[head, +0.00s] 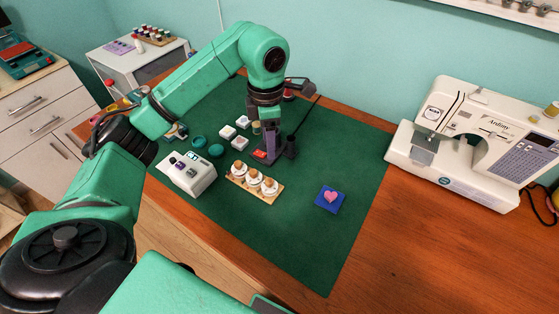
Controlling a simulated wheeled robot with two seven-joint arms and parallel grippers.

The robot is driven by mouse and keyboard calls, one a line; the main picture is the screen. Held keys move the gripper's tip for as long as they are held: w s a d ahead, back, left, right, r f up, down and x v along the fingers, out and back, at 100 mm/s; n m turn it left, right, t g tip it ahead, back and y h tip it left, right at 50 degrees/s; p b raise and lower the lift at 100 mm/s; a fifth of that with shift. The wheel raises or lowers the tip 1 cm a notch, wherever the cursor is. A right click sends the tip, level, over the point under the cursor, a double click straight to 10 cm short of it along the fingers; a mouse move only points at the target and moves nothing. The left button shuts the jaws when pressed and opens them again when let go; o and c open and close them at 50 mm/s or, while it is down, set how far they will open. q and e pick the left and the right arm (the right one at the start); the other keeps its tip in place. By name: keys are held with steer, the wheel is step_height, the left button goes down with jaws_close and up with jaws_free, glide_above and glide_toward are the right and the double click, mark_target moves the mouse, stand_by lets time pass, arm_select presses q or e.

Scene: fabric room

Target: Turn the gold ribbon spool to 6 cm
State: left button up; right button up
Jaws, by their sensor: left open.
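My left gripper (268,148) points down over the green mat (333,244), behind a wooden board (239,181). It is open, and a small red item (260,155) shows by its fingertips. I cannot tell whether they touch. A small tan-gold cylinder (256,127) stands just behind and left of the gripper, partly hidden by it; it may be the gold ribbon spool, but it is too small to be sure. No length scale can be read. My right gripper is not in view.
Several white-topped pieces (253,177) stand on the wooden board. A white control box (188,173), white blocks (227,132) and teal discs (216,150) are to the left. The mat's front right is clear.

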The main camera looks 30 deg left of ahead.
arm_select(q)
steer(key=p, duration=0.1)
glide_toward(269, 181)
steer(key=shift+s+f, duration=0.1)
steer(key=shift+s, duration=0.3)
steer(key=f, duration=0.5)
steer(key=f+p, duration=0.1)
steer(key=f, duration=0.1)
steer(key=shift+w+f, duration=0.35)
steer(key=shift+w, duration=0.05)
steer(key=shift+s+f, duration=0.1)
steer(key=shift+f, duration=0.3)
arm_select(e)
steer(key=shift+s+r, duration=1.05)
arm_select(q)
steer(key=shift+c, duration=0.3)
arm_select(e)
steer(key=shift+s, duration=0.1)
arm_select(q)
jaws_close()
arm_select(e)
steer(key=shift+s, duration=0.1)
